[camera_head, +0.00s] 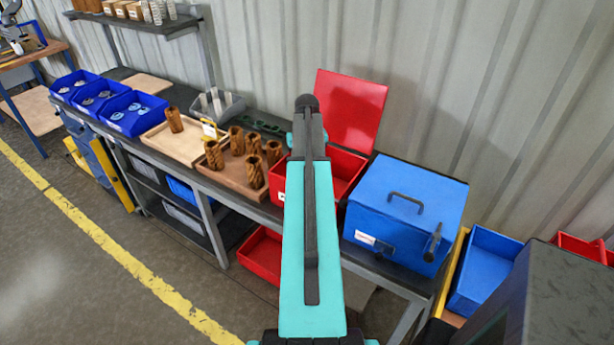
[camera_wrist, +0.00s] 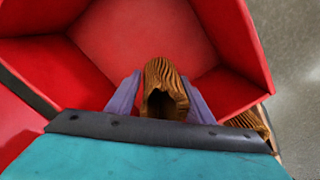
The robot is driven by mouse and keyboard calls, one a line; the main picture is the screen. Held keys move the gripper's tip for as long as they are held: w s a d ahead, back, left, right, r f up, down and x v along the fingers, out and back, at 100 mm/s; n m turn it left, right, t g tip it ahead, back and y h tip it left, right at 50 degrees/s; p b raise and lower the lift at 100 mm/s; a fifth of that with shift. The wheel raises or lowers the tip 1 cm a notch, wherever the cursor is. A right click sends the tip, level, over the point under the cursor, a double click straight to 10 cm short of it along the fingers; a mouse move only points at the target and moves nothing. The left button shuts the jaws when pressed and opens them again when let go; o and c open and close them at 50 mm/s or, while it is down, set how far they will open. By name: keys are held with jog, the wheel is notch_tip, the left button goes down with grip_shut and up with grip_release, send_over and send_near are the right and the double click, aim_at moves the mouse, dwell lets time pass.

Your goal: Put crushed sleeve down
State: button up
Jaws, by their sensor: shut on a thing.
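In the wrist view my gripper (camera_wrist: 160,100) is shut on a brown pleated sleeve (camera_wrist: 163,78), with a purple-grey finger on each side. The sleeve's near end looks ragged and dented. It is held over the open red box (camera_wrist: 120,35), whose floor and walls show around it; I cannot tell whether it touches the floor. In the head view the red box (camera_head: 345,165) stands on the bench with its red lid (camera_head: 350,108) raised behind it. My arm hides part of the box, my gripper and the held sleeve there.
Several brown sleeves (camera_head: 252,172) stand on a wooden tray (camera_head: 228,180) left of the red box. One more stands on a paler tray (camera_head: 160,143). A closed blue case (camera_head: 405,208) sits right of the box. Blue bins (camera_head: 135,112) line the bench's left end.

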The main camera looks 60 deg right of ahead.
jog(key=shift+f+p, duration=0.6)
jog(key=shift+f, duration=1.25)
jog(key=shift+f, duration=0.15)
jog(key=o, duration=1.1)
jog(key=shift+r, duration=0.2)
jog(key=shift+r+b, duration=1.9)
jog(key=shift+r, duration=4.05)
jog(key=shift+a+r, duration=0.1)
jog(key=shift+a, duration=0.05)
